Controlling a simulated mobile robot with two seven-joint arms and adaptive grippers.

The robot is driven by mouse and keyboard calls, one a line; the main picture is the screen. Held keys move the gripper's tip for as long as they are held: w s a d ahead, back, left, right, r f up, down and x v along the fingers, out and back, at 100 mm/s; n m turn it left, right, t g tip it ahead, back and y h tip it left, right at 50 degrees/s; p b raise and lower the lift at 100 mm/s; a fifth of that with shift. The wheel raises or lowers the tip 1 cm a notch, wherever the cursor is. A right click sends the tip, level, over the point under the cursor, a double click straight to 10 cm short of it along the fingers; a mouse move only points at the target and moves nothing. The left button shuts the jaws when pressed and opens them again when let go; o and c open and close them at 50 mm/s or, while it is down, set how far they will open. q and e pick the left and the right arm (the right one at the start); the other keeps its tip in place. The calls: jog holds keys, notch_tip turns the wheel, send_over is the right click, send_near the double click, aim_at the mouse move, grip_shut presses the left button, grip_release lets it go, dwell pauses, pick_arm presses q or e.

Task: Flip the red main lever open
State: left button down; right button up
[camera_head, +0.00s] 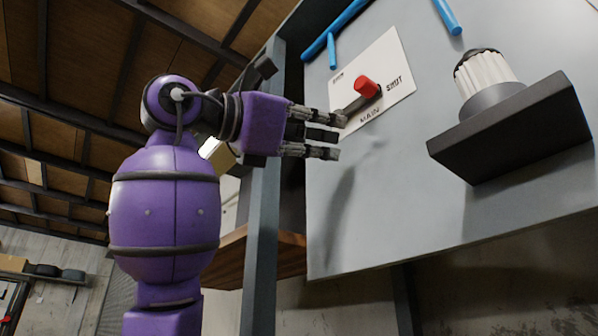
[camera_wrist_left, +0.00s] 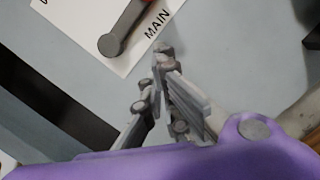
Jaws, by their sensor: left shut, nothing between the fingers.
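The main lever is a grey arm with a red knob (camera_head: 366,87) at its end. It is mounted on a white plate (camera_head: 392,55) lettered MAIN, and the knob lies close to the word SHUT. My left gripper (camera_head: 338,137) is beside the plate's lower left, near the lever's pivot end, and holds nothing. In the wrist view its fingers (camera_wrist_left: 156,70) converge just below the MAIN lettering. My right gripper is not in view.
The plate sits on a large grey panel (camera_head: 400,220). A black bracket (camera_head: 515,130) with a white ribbed part (camera_head: 485,75) juts out to the right. Blue pipes (camera_head: 335,30) run above. A grey post (camera_head: 262,210) stands left of the panel. The panel below the plate is clear.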

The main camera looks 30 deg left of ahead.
pick_arm(q)
jog(key=d+r, duration=0.2)
jog(key=r, duration=0.1)
jog(key=shift+d+p, duration=0.2)
jog(key=shift+p, duration=0.15)
jog(key=shift+s+d+r, duration=0.1)
jog(key=shift+d+r, duration=0.15)
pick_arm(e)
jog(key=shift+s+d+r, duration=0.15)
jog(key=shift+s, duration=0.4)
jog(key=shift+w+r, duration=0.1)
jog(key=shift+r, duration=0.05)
